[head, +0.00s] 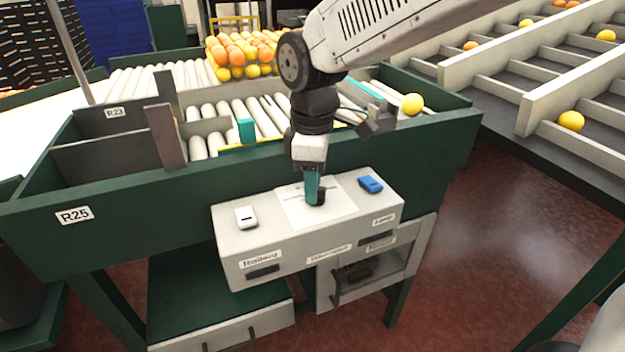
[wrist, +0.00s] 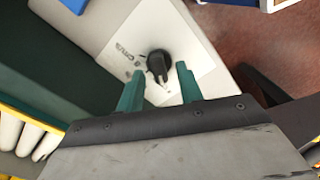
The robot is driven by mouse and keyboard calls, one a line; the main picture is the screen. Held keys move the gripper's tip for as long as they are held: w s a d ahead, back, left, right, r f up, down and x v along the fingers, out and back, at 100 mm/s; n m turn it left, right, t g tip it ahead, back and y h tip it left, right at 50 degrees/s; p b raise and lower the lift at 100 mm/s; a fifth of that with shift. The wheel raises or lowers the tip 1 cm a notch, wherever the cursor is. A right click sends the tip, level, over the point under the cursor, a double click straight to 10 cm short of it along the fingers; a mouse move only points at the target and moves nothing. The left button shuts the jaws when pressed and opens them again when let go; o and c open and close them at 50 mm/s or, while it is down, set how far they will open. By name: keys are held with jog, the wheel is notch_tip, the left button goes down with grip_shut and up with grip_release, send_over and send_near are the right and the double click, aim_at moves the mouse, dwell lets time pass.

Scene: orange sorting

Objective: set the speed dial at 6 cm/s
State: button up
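The speed dial is a black knob (wrist: 158,60) with a pointer-like bar, on a white plate (wrist: 183,38) lettered "cm/s". In the wrist view it lies between and just beyond the fingertips of my gripper (wrist: 160,80), which is open with a gap on both sides of the knob. In the head view my gripper (head: 313,187) points down over the plate (head: 337,203) on the grey control box. The dial (head: 320,198) is partly hidden there by a teal finger. The scale numbers are too small to read, so I cannot tell the setting.
The grey box (head: 290,245) also carries a white device (head: 246,217) on the left and a blue device (head: 370,184) on the right. Behind it stands the green conveyor frame (head: 400,150) with rollers. A yellow fruit (head: 412,104) rests near its right end.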

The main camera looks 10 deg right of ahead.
grip_shut()
jog(key=shift+m, duration=0.3)
jog(key=m, duration=0.5)
jog(key=shift+w, duration=0.15)
jog(key=m, duration=0.6)
jog(key=shift+w+d, duration=0.1)
jog(key=shift+d, duration=0.05)
dwell(0.4)
grip_release()
